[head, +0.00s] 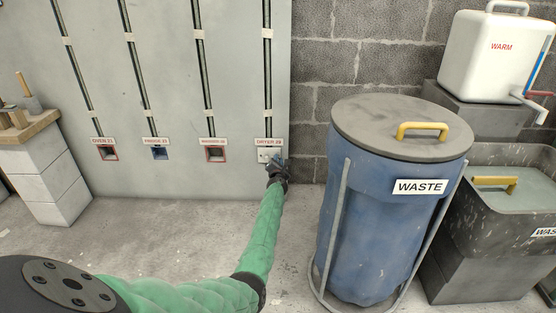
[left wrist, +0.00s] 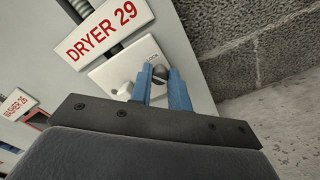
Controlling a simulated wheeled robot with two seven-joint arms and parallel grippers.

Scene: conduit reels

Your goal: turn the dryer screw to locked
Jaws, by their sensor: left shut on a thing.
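The dryer's white plate (head: 262,156) is on the grey wall panel, under the DRYER 29 sign (head: 268,141). In the left wrist view the plate (left wrist: 112,74) shows a pale round part and small lettering that seems to read LOCK. The dryer screw (left wrist: 160,73) is a dark grey head beside that lettering. My left gripper (head: 274,162) reaches the plate, and its blue fingers (left wrist: 161,82) stand on both sides of the screw, shut on it. The screw's exact angle is hard to tell. My right gripper is out of view.
Other labelled outlets, such as the washer's (head: 215,154), sit along the panel to the left. A blue waste bin (head: 375,220) stands close to the right of my left arm. A block stand (head: 50,175) is at far left. The floor before the panel is clear.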

